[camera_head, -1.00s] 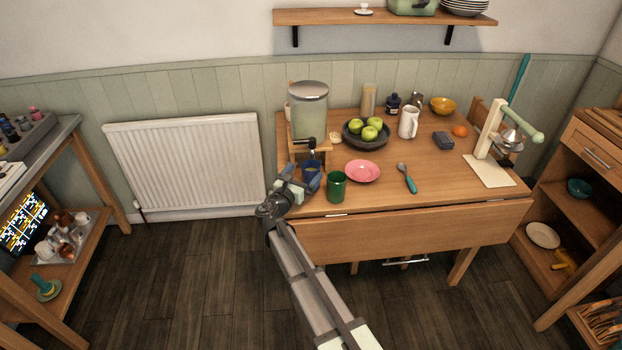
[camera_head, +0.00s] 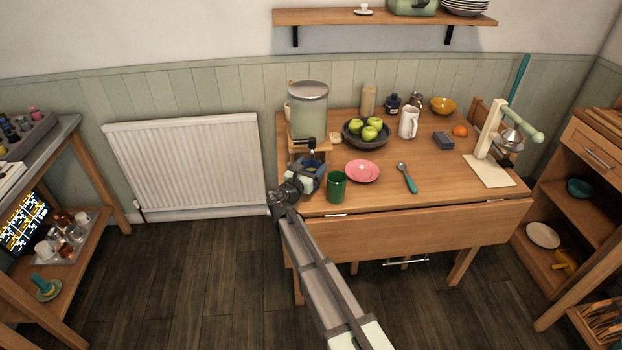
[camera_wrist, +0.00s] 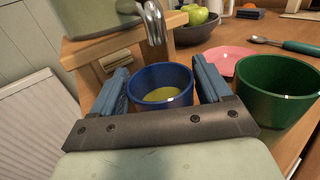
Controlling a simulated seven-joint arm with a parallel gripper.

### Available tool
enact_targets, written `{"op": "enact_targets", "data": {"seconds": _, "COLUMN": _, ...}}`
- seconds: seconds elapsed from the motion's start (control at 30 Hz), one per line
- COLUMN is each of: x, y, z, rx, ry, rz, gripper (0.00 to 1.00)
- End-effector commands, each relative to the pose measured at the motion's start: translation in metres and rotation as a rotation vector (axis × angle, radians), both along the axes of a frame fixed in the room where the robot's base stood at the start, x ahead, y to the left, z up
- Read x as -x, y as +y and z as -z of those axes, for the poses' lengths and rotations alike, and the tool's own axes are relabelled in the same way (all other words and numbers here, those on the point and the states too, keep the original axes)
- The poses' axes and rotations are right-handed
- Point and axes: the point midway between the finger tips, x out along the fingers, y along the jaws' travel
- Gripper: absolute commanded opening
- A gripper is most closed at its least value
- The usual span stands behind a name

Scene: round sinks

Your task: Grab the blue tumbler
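The blue tumbler (camera_wrist: 161,87) stands upright under the dispenser's tap in the wrist view, with yellowish content or a yellowish bottom showing inside. In the head view the blue tumbler (camera_head: 313,166) is partly hidden by my gripper (camera_head: 308,176). In the wrist view my gripper (camera_wrist: 163,88) is open, one blue-padded finger on each side of the tumbler. A gap shows at the left finger; the right finger is very close to the tumbler's side, and I cannot tell whether it touches.
A green tumbler (camera_wrist: 277,88) stands just right of my right finger. The drink dispenser (camera_head: 309,110) on its wooden stand is behind the blue tumbler. A pink plate (camera_head: 362,171), a spoon (camera_head: 407,178) and a bowl of apples (camera_head: 367,134) are further right on the table.

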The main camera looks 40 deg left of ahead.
Motion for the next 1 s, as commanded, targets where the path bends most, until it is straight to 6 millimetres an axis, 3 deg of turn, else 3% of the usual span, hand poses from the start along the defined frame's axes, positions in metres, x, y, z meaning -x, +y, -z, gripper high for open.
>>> {"op": "enact_targets", "data": {"seconds": 0.07, "x": 0.0001, "y": 0.0, "z": 0.0001, "rx": 0.0, "ry": 0.0, "rz": 0.0, "gripper": 0.7}}
{"op": "enact_targets", "data": {"seconds": 0.63, "x": 0.0002, "y": 0.0, "z": 0.0002, "rx": 0.0, "ry": 0.0, "rz": 0.0, "gripper": 0.16}}
{"op": "enact_targets", "data": {"seconds": 1.0, "x": 0.0002, "y": 0.0, "z": -0.0014, "rx": 0.0, "ry": 0.0, "rz": 0.0, "gripper": 0.16}}
